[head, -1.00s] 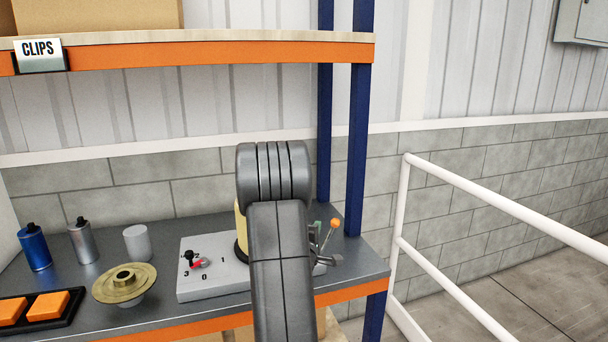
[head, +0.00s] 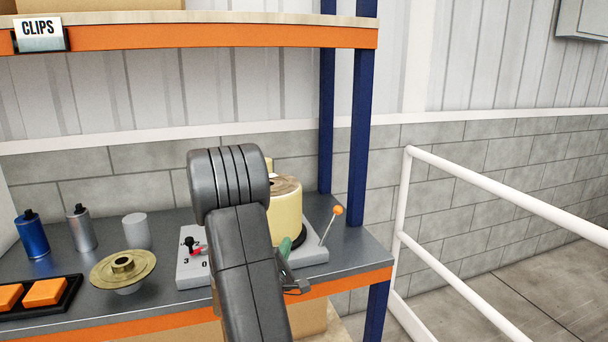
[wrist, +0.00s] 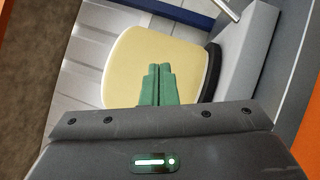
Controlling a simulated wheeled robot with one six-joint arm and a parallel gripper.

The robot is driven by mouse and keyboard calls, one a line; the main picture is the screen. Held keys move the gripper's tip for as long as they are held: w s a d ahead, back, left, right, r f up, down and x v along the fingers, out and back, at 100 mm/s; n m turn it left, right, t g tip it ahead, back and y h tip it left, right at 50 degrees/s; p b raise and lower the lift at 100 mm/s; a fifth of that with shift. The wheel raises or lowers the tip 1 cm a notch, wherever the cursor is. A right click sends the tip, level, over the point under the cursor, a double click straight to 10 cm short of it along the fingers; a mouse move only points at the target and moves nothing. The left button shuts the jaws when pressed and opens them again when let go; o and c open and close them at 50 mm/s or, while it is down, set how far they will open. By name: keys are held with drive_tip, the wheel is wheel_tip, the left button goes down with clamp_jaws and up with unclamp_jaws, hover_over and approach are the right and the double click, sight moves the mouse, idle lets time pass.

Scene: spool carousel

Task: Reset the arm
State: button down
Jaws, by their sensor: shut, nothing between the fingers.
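My gripper (head: 286,247) is partly hidden behind my dark grey arm in the head view. In the wrist view its green fingers (wrist: 157,86) are together with nothing between them. Beyond the fingers is a cream-coloured spool (wrist: 150,60), seen from the side. In the head view the spool (head: 286,212) stands on the grey carousel base (head: 312,254), partly covered by my arm. I cannot tell how far the fingertips are from it.
A lever with an orange knob (head: 337,210) rises at the base's right. A brass-coloured flanged disc (head: 123,268), a blue bottle (head: 32,236), a silver bottle (head: 82,230), a grey cylinder (head: 137,231) and orange blocks (head: 46,292) are at left. A shelf (head: 200,37) overhangs the bench.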

drive_tip(key=shift+v, duration=1.1)
drive_tip(key=shift+r, duration=0.1)
